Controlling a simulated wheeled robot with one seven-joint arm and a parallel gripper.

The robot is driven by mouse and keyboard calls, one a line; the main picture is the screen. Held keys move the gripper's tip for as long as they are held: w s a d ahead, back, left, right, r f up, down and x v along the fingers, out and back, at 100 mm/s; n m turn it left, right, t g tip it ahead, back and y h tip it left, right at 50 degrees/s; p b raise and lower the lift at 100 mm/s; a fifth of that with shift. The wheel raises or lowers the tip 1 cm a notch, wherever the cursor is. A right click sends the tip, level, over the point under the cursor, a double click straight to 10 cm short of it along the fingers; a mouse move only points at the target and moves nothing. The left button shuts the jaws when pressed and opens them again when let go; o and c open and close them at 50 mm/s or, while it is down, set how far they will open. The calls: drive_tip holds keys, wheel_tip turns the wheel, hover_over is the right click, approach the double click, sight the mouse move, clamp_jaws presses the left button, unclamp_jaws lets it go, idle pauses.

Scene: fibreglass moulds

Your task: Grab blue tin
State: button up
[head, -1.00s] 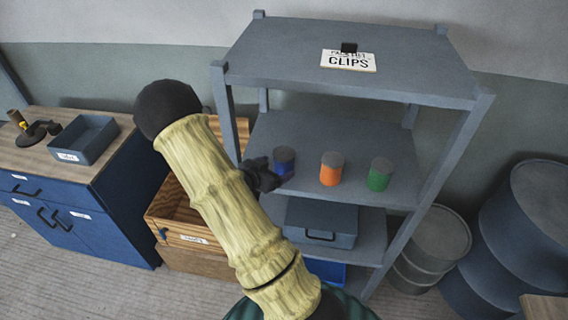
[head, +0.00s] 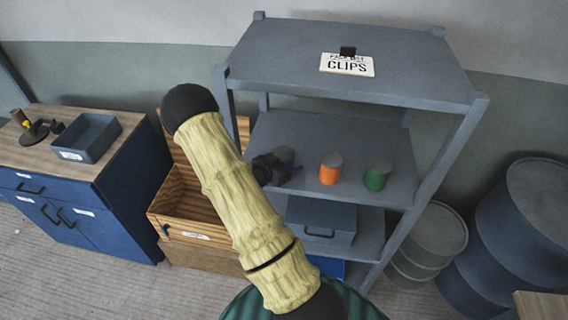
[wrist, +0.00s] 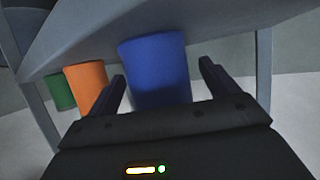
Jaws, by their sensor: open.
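The blue tin (wrist: 157,68) stands upright in the wrist view, between the two open fingers of my gripper (wrist: 163,82). I cannot tell whether either finger touches it. In the head view my gripper (head: 278,170) is at the left of the shelf's middle level and hides most of the tin.
An orange tin (head: 331,169) and a green tin (head: 378,175) stand to the right on the same shelf (head: 330,135). A shelf post (head: 230,115) is close on the left. A grey case (head: 320,219) sits below. A wooden crate (head: 180,222) stands left.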

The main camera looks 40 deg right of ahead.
drive_tip(key=shift+c, duration=0.5)
drive_tip(key=c, duration=1.1)
drive_tip(key=shift+r, duration=0.15)
wheel_tip(320, 180, up, 10)
drive_tip(key=b, duration=0.2)
drive_tip(key=shift+b, duration=0.3)
